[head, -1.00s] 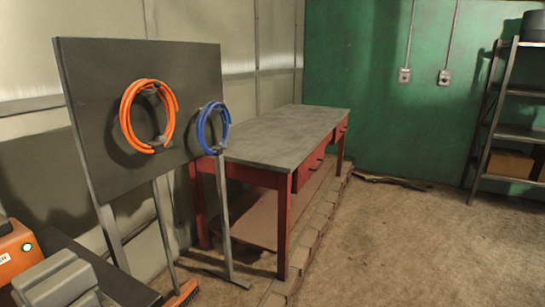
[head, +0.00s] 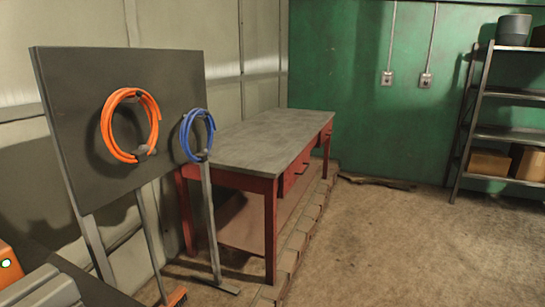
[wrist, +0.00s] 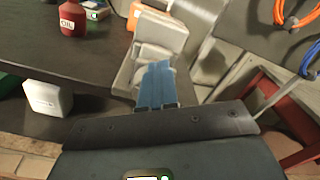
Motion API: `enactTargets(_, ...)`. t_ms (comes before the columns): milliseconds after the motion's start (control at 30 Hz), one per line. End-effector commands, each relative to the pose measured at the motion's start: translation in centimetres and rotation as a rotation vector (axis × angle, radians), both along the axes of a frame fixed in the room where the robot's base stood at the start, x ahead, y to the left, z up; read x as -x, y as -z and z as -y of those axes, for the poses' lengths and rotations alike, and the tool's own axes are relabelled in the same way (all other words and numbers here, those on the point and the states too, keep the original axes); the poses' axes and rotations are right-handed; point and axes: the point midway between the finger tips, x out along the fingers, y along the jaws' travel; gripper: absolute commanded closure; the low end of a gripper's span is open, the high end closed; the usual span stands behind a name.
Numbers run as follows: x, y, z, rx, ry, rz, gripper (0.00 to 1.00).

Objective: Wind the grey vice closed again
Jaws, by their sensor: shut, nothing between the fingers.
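The grey vice (wrist: 160,32) stands on the dark bench top (wrist: 105,52) in the wrist view, at the upper middle. In the head view only part of the grey vice (head: 45,290) shows, cut off at the lower left corner. My gripper (wrist: 158,68) has blue fingers, and they are shut with nothing between them. The fingertips point at the vice and hide part of it. I cannot tell whether they touch it. The vice's handle is not clearly visible, and I cannot tell how far apart its jaws are.
A red oil can (wrist: 72,20) stands on the bench left of the vice. A white container (wrist: 47,98) is at the left. A dark board holds an orange hose (head: 130,125) and a blue hose (head: 197,135). A red table (head: 270,145) stands beyond; the floor at right is clear.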

Motion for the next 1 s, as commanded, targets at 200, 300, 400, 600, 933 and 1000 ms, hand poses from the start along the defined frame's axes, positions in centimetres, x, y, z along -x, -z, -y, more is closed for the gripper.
enactTargets(200,0.9,-0.2,2.3,-0.001,0.002,-0.001,1.00)
enactTargets(300,1.3,-0.2,3.3,-0.003,0.002,0.000,1.00)
enactTargets(400,1.7,-0.2,4.2,-0.003,0.001,0.000,1.00)
enactTargets(600,2.1,-0.3,4.9,-0.005,-0.002,0.003,1.00)
enactTargets(933,2.7,0.2,4.8,-0.005,-0.004,0.002,1.00)
enactTargets(1000,3.5,1.0,4.7,-0.005,-0.005,0.002,1.00)
